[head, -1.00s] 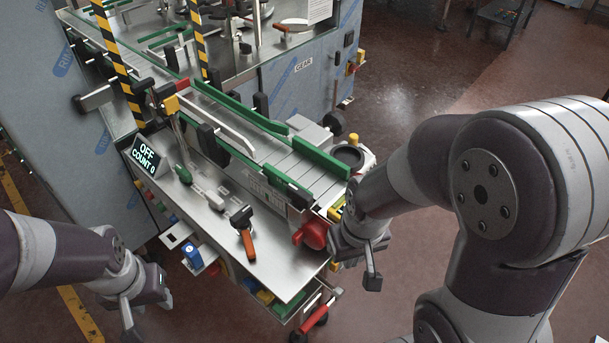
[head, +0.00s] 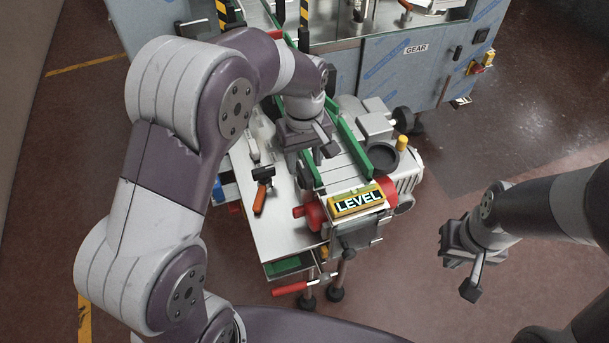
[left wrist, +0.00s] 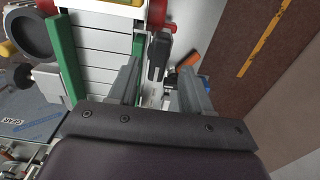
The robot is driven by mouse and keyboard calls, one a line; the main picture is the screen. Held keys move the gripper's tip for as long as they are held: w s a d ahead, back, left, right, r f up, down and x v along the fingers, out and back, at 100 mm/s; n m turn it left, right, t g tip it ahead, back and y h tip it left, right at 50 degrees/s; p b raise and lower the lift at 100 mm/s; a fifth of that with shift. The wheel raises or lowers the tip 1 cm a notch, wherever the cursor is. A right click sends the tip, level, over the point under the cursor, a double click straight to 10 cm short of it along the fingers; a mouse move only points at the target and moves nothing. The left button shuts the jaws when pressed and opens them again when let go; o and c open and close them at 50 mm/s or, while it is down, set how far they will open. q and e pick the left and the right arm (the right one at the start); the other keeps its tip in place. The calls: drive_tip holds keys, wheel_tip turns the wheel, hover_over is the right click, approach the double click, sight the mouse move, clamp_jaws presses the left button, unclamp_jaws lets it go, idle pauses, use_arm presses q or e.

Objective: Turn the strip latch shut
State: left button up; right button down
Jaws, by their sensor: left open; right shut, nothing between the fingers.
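No part is clearly marked as the strip latch, so I cannot tell which it is. My left gripper (head: 318,143) is above the green-railed conveyor (head: 350,176), near its left rail, and hides part of it. In the left wrist view its fingers (left wrist: 158,74) are apart, with a black upright part (left wrist: 158,55) showing between and beyond them, beside the green rail. I cannot tell whether they touch it. A black-headed tool with an orange handle (head: 260,198) lies on the steel table to the left. My right gripper (head: 470,268) is shut and empty, over the floor at right.
A red cylinder (head: 312,214) and a "LEVEL" sign (head: 357,201) are at the conveyor's near end. A red-handled lever (head: 290,288) sticks out below the table. A motor with a black knob (head: 403,118) stands right of the conveyor. The floor at right is open.

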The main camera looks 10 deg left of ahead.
sight(305, 171)
use_arm(q)
drive_tip(key=f, duration=0.3)
drive_tip(key=shift+w+d+f+p, duration=0.15)
drive_tip(key=shift+w+p, duration=0.05)
drive_tip(key=shift+p, duration=0.15)
drive_tip(key=shift+s+a+f, duration=0.15)
drive_tip(key=shift+a+f, duration=0.05)
drive_tip(key=shift+a, duration=0.15)
drive_tip(key=shift+d, duration=0.25)
drive_tip(key=shift+c, duration=0.7)
drive_tip(key=shift+d, duration=0.1)
drive_tip(key=c, duration=0.5)
clamp_jaws()
use_arm(e)
drive_tip(key=shift+w+d+r, duration=0.1)
drive_tip(key=shift+w+r, duration=0.05)
drive_tip(key=shift+r, duration=0.65)
